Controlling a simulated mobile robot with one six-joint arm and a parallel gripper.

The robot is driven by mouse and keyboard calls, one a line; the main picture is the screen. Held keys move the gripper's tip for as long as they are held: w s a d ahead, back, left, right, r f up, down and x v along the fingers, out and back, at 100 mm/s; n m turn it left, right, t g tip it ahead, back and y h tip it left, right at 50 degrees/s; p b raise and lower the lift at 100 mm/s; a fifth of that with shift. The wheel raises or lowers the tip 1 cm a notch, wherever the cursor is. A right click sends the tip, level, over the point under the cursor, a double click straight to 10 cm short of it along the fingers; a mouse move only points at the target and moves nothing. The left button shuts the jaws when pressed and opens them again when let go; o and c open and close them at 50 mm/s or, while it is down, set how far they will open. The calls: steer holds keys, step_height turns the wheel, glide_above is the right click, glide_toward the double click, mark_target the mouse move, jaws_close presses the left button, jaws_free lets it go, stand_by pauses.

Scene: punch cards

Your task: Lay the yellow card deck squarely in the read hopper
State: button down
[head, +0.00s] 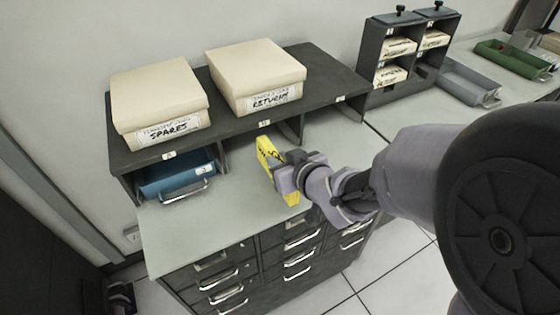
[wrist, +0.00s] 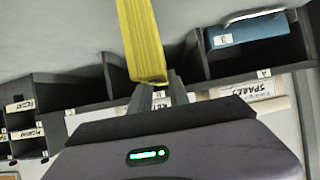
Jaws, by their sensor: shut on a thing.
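The yellow card deck (head: 265,152) is held in front of the middle bay of the dark shelf unit, above the grey cabinet top. Dark markings show on its face. My gripper (head: 279,178) is shut on it, and part of the deck shows below the jaws. In the wrist view the deck (wrist: 142,40) is a long yellow slab reaching away from the fingertips (wrist: 157,92). I cannot tell whether it touches the surface. No thing is clearly marked as the read hopper; a grey tray (head: 468,84) and a green tray (head: 512,60) stand at the right.
The shelf unit (head: 215,128) carries two cream boxes, marked SPARES (head: 158,97) and apparently RETURNS (head: 255,75). A blue drawer (head: 178,178) sits in its left bay. A dark rack (head: 372,52) holds pale decks. The cabinet top (head: 200,225) is clear at front left.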

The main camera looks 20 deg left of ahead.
steer(key=shift+w+a+f+b, duration=0.1)
steer(key=shift+a+f+b, duration=0.15)
steer(key=shift+a, duration=0.25)
steer(key=shift+a+f+b, duration=0.2)
steer(key=shift+a+b, duration=0.05)
steer(key=shift+a, duration=0.2)
step_height(320, 180, down, 2)
steer(key=shift+f+b, duration=0.2)
steer(key=shift+b, duration=0.6)
steer(key=shift+f, duration=0.35)
steer(key=shift+d+r, duration=0.1)
steer(key=shift+r, duration=0.15)
steer(key=shift+f, duration=0.1)
steer(key=c, duration=1.7)
jaws_free()
steer(key=shift+f, duration=0.15)
steer(key=o, duration=0.4)
steer(key=shift+o, duration=0.2)
steer(key=shift+r, duration=0.2)
